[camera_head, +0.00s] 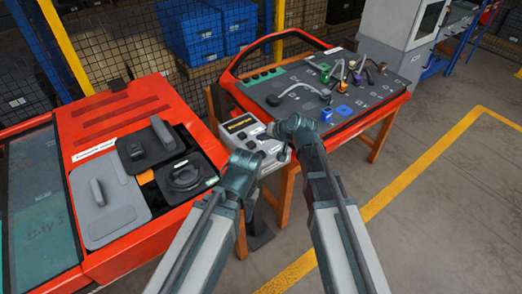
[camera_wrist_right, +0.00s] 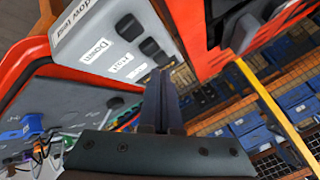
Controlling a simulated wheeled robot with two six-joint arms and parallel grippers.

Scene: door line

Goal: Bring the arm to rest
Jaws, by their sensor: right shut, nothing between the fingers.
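My two arms reach forward from the bottom of the head view, one beside the other. In the right wrist view my right gripper (camera_wrist_right: 164,82) has its two dark fingers together with nothing between them. The fingers point toward a grey-white test box (camera_wrist_right: 100,35) with labels and black buttons. I cannot tell whether they touch it. The same test box (camera_head: 241,123) shows in the head view, partly hidden behind my arms. My left wrist (camera_head: 240,172) is near the box, and I cannot make out the left fingers.
A red fixture (camera_head: 130,92) with black and grey handled parts stands at left. A red-framed door panel (camera_head: 300,90) with coloured connectors and cables lies on a stand at centre right. Blue crates (camera_head: 195,38) are behind a mesh fence. The floor (camera_head: 430,190) at right is clear.

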